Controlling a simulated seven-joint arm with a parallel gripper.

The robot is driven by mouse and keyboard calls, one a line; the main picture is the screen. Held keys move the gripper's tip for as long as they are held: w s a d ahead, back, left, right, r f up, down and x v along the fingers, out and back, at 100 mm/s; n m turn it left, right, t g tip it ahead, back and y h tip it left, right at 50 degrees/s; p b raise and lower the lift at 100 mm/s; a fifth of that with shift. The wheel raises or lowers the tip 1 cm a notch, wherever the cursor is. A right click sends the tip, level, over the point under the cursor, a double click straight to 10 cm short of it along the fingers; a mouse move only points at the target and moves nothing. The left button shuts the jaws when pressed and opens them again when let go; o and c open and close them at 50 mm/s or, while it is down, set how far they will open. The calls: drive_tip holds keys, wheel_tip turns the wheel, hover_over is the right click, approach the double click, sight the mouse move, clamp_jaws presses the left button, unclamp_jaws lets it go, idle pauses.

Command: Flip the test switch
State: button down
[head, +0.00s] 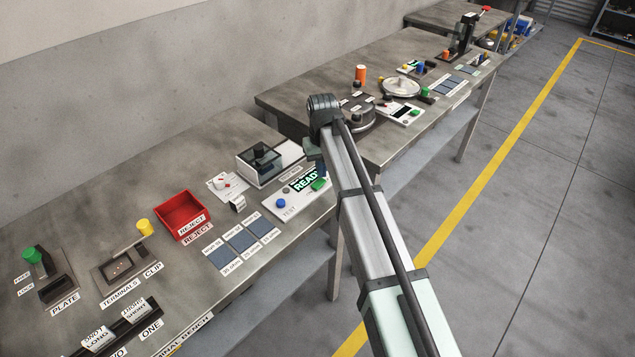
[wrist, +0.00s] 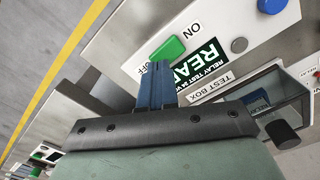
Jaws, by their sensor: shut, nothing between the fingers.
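The test switch is a green rocker (wrist: 155,50) on a white panel, between the printed words ON and OFF. It also shows in the head view (head: 319,184), at the right end of the panel. My gripper (wrist: 160,68) is shut and empty. Its blue fingertips appear just short of the switch in the wrist view; I cannot tell whether they touch it. In the head view my gripper (head: 320,168) is over the panel's far end, partly hidden by my arm. Which side of the rocker is pressed is unclear.
A clear-lidded test box (head: 262,160) with a black knob (wrist: 282,134) stands close beside the gripper. A blue button (head: 281,203) is on the same panel. A red reject bin (head: 182,212) is to the left. Another bench (head: 290,97) stands behind.

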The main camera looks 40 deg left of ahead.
drive_tip(key=shift+f, duration=0.95)
idle(1.2)
drive_tip(key=shift+r, duration=0.15)
drive_tip(key=shift+r, duration=3.35)
